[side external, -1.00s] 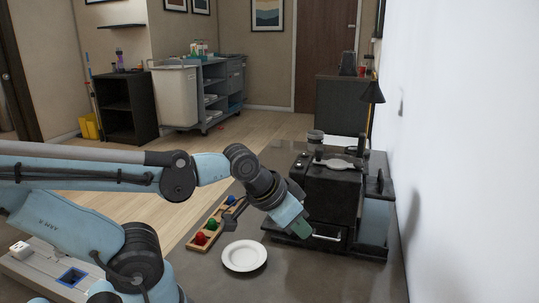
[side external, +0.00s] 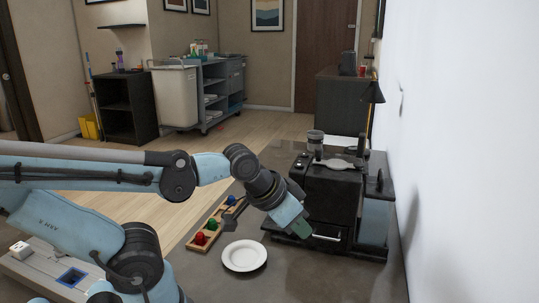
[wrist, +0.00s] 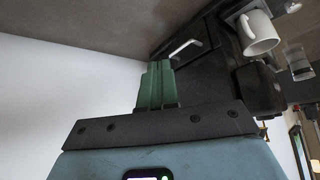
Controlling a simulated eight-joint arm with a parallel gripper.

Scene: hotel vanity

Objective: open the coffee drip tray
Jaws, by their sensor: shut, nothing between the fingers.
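The black coffee machine (side external: 332,190) stands on the dark counter against the white wall. Its drip tray is low at the front, with a light metal handle (side external: 327,237); the handle also shows in the wrist view (wrist: 186,47). The tray looks closed against the machine. My gripper (side external: 303,232) has green fingers and is just left of the handle in the side view. In the wrist view its fingers (wrist: 157,66) are together and empty, close to the handle's near end. I cannot tell whether they touch it.
A white plate (side external: 244,256) lies on the counter left of the machine. A wooden holder (side external: 211,228) with red, green and blue pieces is beyond it. In the wrist view, a white mug (wrist: 258,35) and a clear glass (wrist: 298,62) are near the machine.

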